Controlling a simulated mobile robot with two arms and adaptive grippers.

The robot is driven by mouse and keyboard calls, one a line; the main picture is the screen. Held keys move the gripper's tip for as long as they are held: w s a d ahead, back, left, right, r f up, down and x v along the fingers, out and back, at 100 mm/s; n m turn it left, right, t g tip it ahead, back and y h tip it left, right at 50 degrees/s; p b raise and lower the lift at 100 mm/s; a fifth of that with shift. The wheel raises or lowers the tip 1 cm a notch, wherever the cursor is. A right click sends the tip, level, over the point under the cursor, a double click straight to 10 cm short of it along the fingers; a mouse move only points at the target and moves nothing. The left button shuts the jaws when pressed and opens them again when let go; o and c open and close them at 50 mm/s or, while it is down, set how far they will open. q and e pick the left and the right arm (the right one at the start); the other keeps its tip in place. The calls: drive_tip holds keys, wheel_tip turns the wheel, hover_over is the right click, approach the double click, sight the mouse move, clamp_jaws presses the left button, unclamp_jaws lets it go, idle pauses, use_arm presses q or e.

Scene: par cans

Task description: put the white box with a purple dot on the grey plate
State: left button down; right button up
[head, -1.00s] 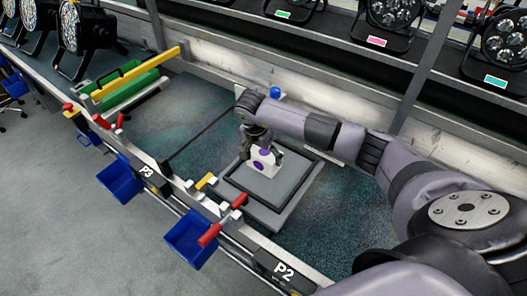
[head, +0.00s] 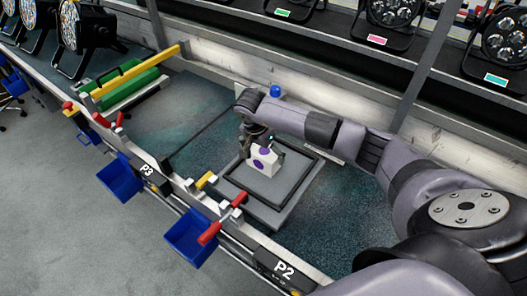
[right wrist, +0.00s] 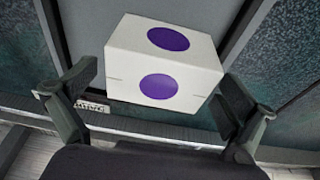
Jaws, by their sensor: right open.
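The white box with purple dots (head: 264,160) rests on the grey plate (head: 284,187), inside its dark raised frame. The box also shows in the right wrist view (right wrist: 163,62), with one purple dot on top and one on the side. My right gripper (head: 254,143) is just behind and above the box in the head view. In the right wrist view the two fingers (right wrist: 158,105) are spread apart, with the box beyond and between their tips and nothing gripped. My left gripper is not in view.
Blue bins (head: 190,240) hang on the bench's front edge beside red-handled clamps (head: 209,233). A blue knob (head: 275,91) is behind my right wrist. Par cans (head: 393,20) stand on the back shelf.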

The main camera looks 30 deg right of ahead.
drive_tip(key=shift+r, duration=0.5)
drive_tip(key=b+v, duration=0.2)
drive_tip(key=v, duration=0.9)
drive_tip(key=shift+a+b, duration=0.15)
drive_tip(key=shift+b, duration=0.15)
drive_tip(key=shift+s+r, duration=0.1)
